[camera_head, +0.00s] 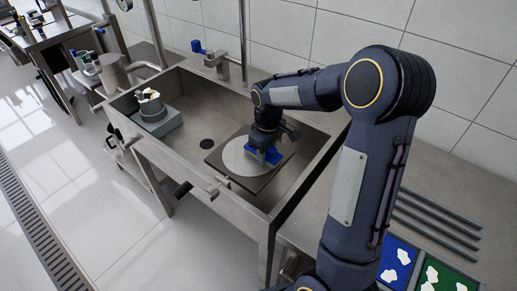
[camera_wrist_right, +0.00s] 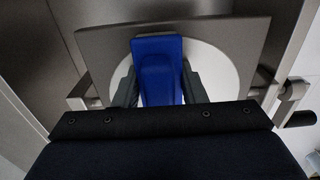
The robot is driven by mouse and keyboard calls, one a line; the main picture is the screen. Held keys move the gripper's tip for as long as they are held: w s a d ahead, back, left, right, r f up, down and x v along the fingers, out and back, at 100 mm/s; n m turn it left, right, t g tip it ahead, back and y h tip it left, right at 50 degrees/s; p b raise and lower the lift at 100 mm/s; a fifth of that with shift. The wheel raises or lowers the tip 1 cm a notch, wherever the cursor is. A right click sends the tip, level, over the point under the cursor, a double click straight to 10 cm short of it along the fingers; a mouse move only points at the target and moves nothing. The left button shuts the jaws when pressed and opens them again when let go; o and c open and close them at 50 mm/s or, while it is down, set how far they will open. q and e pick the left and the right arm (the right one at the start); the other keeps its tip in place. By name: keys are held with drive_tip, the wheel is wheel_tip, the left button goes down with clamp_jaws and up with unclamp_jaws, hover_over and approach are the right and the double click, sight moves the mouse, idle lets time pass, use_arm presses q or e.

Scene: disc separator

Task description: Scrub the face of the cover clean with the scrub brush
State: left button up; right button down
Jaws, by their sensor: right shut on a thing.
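My right gripper (camera_head: 265,146) is above the disc, shut on the blue scrub brush (camera_head: 272,156). The brush is over the right part of the disc in the head view and seems to be at its face; I cannot tell whether it touches. In the right wrist view the brush (camera_wrist_right: 158,70) stands between the two fingers, with the disc (camera_wrist_right: 215,70) behind it and the mat (camera_wrist_right: 255,40) around it. The brush's underside is hidden. My left gripper is not in view.
The steel sink (camera_head: 190,92) has raised walls around the work. A blue-handled tap (camera_head: 197,46) is at the back.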

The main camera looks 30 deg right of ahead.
drive_tip(key=shift+s+d+f, duration=0.1)
drive_tip(key=shift+s+f, duration=0.05)
drive_tip(key=shift+s, duration=0.1)
wheel_tip(320, 180, up, 7)
drive_tip(key=p, duration=0.6)
drive_tip(key=shift+w, duration=0.1)
idle(0.4)
